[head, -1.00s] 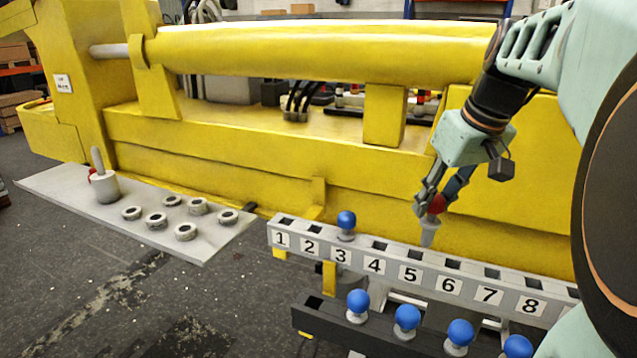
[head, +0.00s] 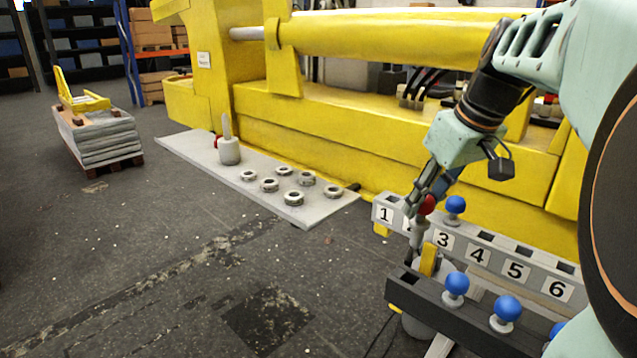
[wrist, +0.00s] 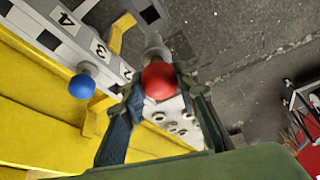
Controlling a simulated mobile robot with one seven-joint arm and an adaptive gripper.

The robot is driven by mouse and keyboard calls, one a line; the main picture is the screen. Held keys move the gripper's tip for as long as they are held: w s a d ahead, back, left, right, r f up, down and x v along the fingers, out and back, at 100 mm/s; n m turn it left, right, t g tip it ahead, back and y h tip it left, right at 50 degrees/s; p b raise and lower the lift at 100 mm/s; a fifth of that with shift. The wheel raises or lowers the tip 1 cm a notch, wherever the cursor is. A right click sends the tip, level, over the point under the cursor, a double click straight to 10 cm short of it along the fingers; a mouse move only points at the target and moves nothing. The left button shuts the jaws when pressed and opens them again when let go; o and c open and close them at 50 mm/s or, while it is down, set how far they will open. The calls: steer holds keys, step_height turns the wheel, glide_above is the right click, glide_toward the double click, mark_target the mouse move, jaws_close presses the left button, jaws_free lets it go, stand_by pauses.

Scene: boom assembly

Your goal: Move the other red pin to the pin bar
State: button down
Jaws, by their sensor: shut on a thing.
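My gripper (head: 421,206) is shut on a red pin (head: 427,204), a red ball head on a grey shank that points down. In the wrist view the red pin (wrist: 159,82) sits between the two fingers. In the head view the pin overlaps the numbered grey bar (head: 459,258) around number 2 and hides that label. I cannot tell whether its tip touches anything. A blue pin (head: 455,206) stands in the numbered bar near 3. A dark bar (head: 440,316) in front holds several blue pins (head: 456,286).
A grey plate (head: 190,150) at left carries a post (head: 229,152), several rings (head: 294,199) and a small red thing (head: 217,142) partly behind the post. The large yellow boom (head: 330,140) runs behind. Open floor lies at the left and front.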

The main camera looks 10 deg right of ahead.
mark_target(425, 225)
steer(key=shift+f+b, duration=2.7)
steer(key=shift+f, duration=0.65)
steer(key=shift+f, duration=0.1)
steer(key=shift+f+b, duration=2.3)
steer(key=shift+f, duration=0.5)
steer(key=c, duration=1.4)
jaws_free()
steer(key=shift+c, duration=0.2)
step_height(425, 225, up, 10)
steer(key=shift+r, duration=0.1)
